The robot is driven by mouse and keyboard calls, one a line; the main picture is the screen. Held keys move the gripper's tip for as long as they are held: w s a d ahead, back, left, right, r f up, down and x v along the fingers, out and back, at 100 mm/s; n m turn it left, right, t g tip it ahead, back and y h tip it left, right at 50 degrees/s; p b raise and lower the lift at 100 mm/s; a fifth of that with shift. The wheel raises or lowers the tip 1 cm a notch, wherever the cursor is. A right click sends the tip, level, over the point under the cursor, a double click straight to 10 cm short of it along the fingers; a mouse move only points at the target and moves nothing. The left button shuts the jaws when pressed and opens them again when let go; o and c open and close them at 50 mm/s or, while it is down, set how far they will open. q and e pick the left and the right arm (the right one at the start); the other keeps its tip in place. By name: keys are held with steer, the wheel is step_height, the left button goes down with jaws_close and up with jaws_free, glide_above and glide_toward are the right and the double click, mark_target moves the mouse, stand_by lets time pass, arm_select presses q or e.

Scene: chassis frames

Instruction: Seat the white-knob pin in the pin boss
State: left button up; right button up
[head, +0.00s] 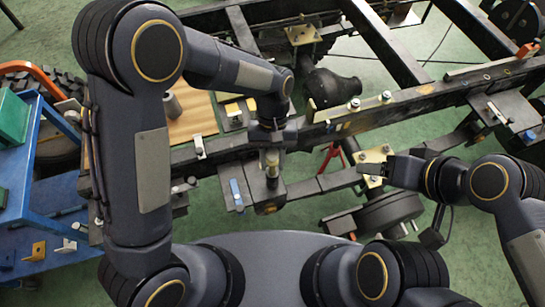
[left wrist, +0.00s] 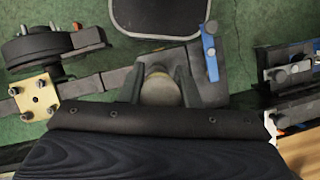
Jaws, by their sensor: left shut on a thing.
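My left gripper (head: 271,165) points down over the chassis frame and is shut on the white-knob pin. The pin's pale round knob shows between the fingers in the head view (head: 271,157) and in the left wrist view (left wrist: 160,86). Below the fingers is a dark block on the frame (head: 270,192), which looks like the pin boss. The pin's shank and the boss opening are hidden, so I cannot tell how far in the pin is. My right gripper (head: 374,169) is at the right, beside a gold plate with studs (head: 372,157); its jaw opening is unclear.
A blue-handled latch (head: 236,190) lies just left of the block; it also shows in the left wrist view (left wrist: 209,52). A black drum (head: 389,213) is at lower right. Dark rails (head: 345,116) run behind. A blue cart (head: 50,185) stands at left.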

mark_target(272, 170)
arm_select(q)
steer(key=shift+f+b, duration=1.75)
steer(key=shift+f, duration=1)
stand_by(0.9)
steer(key=shift+r, duration=0.1)
steer(key=o, duration=1.2)
steer(key=shift+r, duration=0.15)
steer(key=shift+r+p, duration=1.3)
steer(key=shift+r, duration=0.05)
steer(key=shift+r, duration=0.1)
step_height(272, 170, up, 5)
steer(key=p, duration=0.4)
